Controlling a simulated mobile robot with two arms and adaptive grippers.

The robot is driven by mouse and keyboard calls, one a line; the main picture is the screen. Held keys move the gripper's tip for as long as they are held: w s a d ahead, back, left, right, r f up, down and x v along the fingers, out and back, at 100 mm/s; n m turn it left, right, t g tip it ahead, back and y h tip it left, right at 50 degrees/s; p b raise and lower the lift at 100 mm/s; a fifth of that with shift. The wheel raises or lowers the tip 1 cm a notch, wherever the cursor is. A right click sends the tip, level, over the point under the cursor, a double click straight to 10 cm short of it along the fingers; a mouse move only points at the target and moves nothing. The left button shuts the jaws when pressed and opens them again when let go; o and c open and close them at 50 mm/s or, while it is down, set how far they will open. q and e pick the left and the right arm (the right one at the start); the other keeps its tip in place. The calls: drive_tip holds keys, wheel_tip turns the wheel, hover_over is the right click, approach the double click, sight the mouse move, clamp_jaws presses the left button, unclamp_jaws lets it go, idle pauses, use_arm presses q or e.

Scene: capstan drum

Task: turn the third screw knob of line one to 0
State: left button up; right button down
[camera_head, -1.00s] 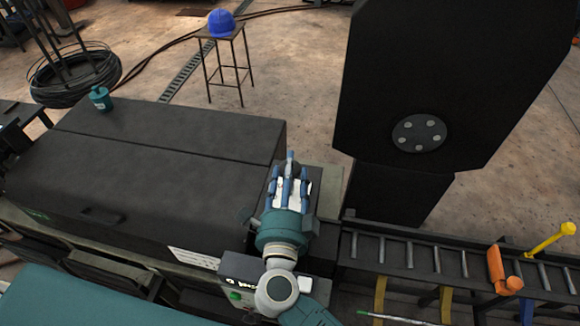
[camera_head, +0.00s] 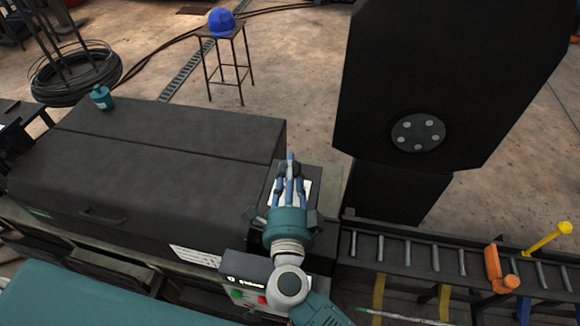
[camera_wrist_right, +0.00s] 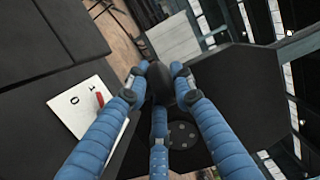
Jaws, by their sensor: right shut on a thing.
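My right gripper (camera_head: 289,168), with blue padded fingers, is over a small dark box beside the large dark cabinet. Its fingers are shut around a dark round knob (camera_wrist_right: 157,80), which they partly hide. In the right wrist view a white plate (camera_wrist_right: 82,112) beside the fingers carries the marks 0 and 1. A red pointer (camera_wrist_right: 99,99) shows on the plate close to the 1. The plate also shows partly behind the fingers in the head view (camera_head: 303,190). My left gripper is not in view.
The large dark cabinet (camera_head: 150,160) fills the left, with a teal bottle (camera_head: 101,97) on top. A control panel with buttons (camera_head: 246,270) sits below my right wrist. A tall black plate (camera_head: 440,70) and a roller track (camera_head: 400,255) stand to the right.

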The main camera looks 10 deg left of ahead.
drive_tip(key=n+g+y+p, duration=0.1)
drive_tip(key=n+y+p, duration=0.1)
drive_tip(key=y, duration=0.1)
drive_tip(key=shift+d+p, duration=0.15)
drive_tip(key=shift+p, duration=0.15)
drive_tip(key=shift+f+n+y+p, duration=0.1)
drive_tip(key=shift+n+y+p, duration=0.2)
drive_tip(key=shift+n+y, duration=0.35)
drive_tip(key=shift+n+g+y, duration=0.35)
drive_tip(key=shift+g+y, duration=0.25)
drive_tip(key=shift+y, duration=0.15)
drive_tip(key=shift+f+n+g+y, duration=0.2)
drive_tip(key=shift+n+g+y, duration=0.25)
drive_tip(key=shift+y, duration=0.25)
drive_tip(key=shift+f+n+g+y+b, duration=0.1)
drive_tip(key=shift+n+g+y+b, duration=0.25)
drive_tip(key=shift+n+y, duration=0.15)
drive_tip(key=n+g+y+b, duration=0.2)
drive_tip(key=g+b, duration=0.1)
drive_tip(key=b, duration=0.2)
drive_tip(key=n+g+y+b, duration=0.2)
drive_tip(key=n+g+b, duration=0.1)
drive_tip(key=b, duration=0.3)
drive_tip(key=shift+f+y, duration=0.2)
drive_tip(key=shift+y, duration=0.2)
drive_tip(key=shift+r+n+g+b, duration=0.2)
drive_tip(key=shift+n+g+b, duration=0.15)
drive_tip(key=shift+g+b, duration=0.5)
drive_tip(key=shift+s, duration=0.1)
